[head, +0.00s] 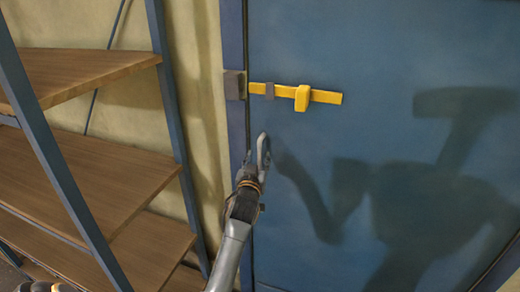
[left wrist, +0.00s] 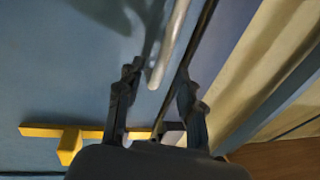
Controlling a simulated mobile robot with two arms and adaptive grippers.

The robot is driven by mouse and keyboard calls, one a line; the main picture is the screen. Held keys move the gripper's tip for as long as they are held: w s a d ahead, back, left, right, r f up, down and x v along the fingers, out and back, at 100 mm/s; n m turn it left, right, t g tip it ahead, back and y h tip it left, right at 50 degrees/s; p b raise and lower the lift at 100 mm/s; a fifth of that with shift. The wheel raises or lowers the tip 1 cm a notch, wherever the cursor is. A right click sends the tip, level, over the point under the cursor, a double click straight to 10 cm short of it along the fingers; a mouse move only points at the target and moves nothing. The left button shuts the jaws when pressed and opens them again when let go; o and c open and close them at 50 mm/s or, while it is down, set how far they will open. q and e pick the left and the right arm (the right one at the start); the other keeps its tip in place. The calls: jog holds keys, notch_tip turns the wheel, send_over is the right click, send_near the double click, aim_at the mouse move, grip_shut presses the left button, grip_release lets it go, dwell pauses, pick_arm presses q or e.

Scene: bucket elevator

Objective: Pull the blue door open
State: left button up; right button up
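The blue door (head: 385,50) fills the right of the head view and looks closed in its frame (head: 233,40). A yellow bolt (head: 325,97) with a raised knob lies across the door's left edge. Its left end meets a grey bracket (head: 235,85) on the frame; I cannot tell whether it sits inside. A grey upright handle (head: 263,148) is below the bolt. My left gripper (head: 250,172) is at this handle. In the left wrist view, the left gripper (left wrist: 158,95) has its fingers apart, with the handle (left wrist: 172,45) between them.
A shelf rack (head: 105,180) with wooden boards and blue posts stands left of the door, close to my left arm. A pale wall (head: 200,80) lies between them. My shadow falls on the door. No object shows in front of the door's right part.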

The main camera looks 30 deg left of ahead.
aim_at(259, 153)
pick_arm(q)
jog(key=shift+x, duration=2.3)
jog(key=shift+s, duration=0.1)
grip_shut()
